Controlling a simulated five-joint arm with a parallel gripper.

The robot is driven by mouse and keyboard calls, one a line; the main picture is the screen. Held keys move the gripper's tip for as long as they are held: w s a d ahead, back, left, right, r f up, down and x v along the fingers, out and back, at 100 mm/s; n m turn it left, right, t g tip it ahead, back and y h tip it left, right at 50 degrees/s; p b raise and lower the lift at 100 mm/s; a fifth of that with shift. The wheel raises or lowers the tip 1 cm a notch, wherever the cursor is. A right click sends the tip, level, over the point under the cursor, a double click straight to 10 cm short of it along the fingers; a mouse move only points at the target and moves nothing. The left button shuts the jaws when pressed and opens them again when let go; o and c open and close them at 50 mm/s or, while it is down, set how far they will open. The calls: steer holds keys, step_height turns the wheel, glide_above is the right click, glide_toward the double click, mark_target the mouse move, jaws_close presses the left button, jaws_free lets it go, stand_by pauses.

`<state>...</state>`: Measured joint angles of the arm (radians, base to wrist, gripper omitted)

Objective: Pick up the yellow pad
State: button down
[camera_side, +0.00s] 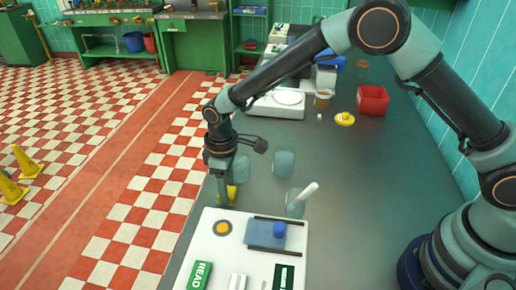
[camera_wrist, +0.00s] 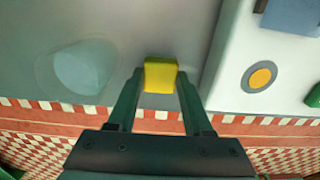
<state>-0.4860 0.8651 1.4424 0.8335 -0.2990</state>
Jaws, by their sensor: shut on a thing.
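The yellow pad (camera_wrist: 160,75) is a small yellow block between the two fingertips of my gripper (camera_wrist: 158,84) in the wrist view. The fingers touch it on both sides, so the gripper is shut on it. In the side view my gripper (camera_side: 226,193) points down at the table's left edge, and a bit of the yellow pad (camera_side: 231,192) shows beside the fingers. I cannot tell whether the pad rests on the table or is slightly above it.
A white board (camera_side: 211,268) with a yellow disc (camera_side: 222,228) lies close to the gripper. Translucent cups (camera_side: 284,163) stand nearby, one with a white stick (camera_side: 305,194). A red bin (camera_side: 372,100) and a yellow object (camera_side: 345,119) stand farther back.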

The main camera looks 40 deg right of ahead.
step_height(320, 180, up, 20)
stand_by(0.5)
steer(key=c, duration=1.2)
jaws_free()
steer(key=c, duration=0.3)
steer(key=shift+s+a+f, duration=1.05)
steer(key=shift+s+f, duration=0.5)
steer(key=shift+f, duration=0.4)
steer(key=shift+s+a+f, duration=1.05)
steer(key=shift+s+f, duration=0.45)
steer(key=shift+f, duration=0.45)
steer(key=shift+s+a+f, duration=1.05)
steer(key=shift+s+f, duration=0.5)
steer(key=shift+f, duration=0.4)
steer(key=shift+r, duration=0.1)
